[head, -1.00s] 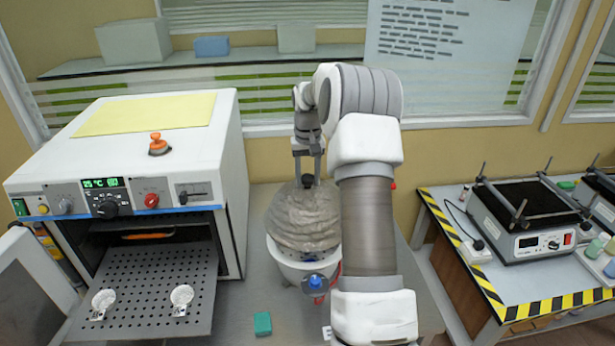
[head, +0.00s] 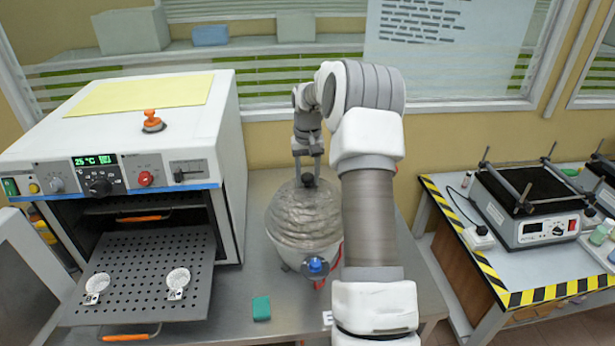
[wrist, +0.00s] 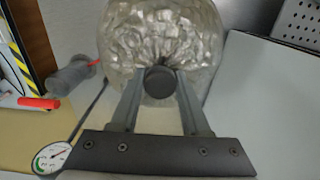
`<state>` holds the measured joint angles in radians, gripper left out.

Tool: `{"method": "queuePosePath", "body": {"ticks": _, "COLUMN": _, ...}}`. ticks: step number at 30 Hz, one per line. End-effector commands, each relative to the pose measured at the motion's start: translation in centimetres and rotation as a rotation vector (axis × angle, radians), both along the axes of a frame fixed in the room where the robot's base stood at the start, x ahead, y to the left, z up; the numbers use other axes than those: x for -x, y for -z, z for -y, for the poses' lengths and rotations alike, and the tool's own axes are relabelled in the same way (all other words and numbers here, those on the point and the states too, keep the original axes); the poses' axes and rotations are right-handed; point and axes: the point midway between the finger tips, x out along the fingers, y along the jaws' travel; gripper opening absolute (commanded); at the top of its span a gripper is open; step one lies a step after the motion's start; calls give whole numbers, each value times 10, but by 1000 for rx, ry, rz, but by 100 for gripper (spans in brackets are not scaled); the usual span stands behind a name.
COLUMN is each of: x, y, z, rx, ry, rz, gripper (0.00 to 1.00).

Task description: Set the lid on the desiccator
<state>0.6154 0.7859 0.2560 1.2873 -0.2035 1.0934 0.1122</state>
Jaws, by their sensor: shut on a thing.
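The desiccator lid (head: 304,215) is a greyish, translucent dome with a dark knob on top. My gripper (head: 308,178) is shut on the lid's knob from above, and in the wrist view my gripper (wrist: 160,85) has a finger on each side of the dark knob. The desiccator (head: 305,258) is a white bowl with a blue-capped tap at its front, standing on the bench. The lid (wrist: 155,35) covers the bowl's top. I cannot tell whether its rim fully touches the bowl all around.
An oven (head: 130,150) with its door open stands on the left. Its perforated shelf (head: 140,260) is pulled out and carries two small dishes. A green block (head: 261,308) lies on the bench in front. A shaker plate (head: 530,205) stands on another table at right.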

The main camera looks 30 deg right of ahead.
Motion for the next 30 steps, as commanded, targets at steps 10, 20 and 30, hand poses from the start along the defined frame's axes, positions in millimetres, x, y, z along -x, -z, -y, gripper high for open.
{"method": "queuePosePath", "body": {"ticks": 10, "x": -1, "y": 2, "z": 0, "rx": 1, "ry": 0, "rz": 2, "gripper": 0}}
{"method": "queuePosePath", "body": {"ticks": 20, "x": 0, "y": 8, "z": 0, "rx": 1, "ry": 0, "rz": 2, "gripper": 0}}
{"method": "queuePosePath", "body": {"ticks": 30, "x": 0, "y": 11, "z": 0, "rx": 0, "ry": 0, "rz": 1, "gripper": 78}}
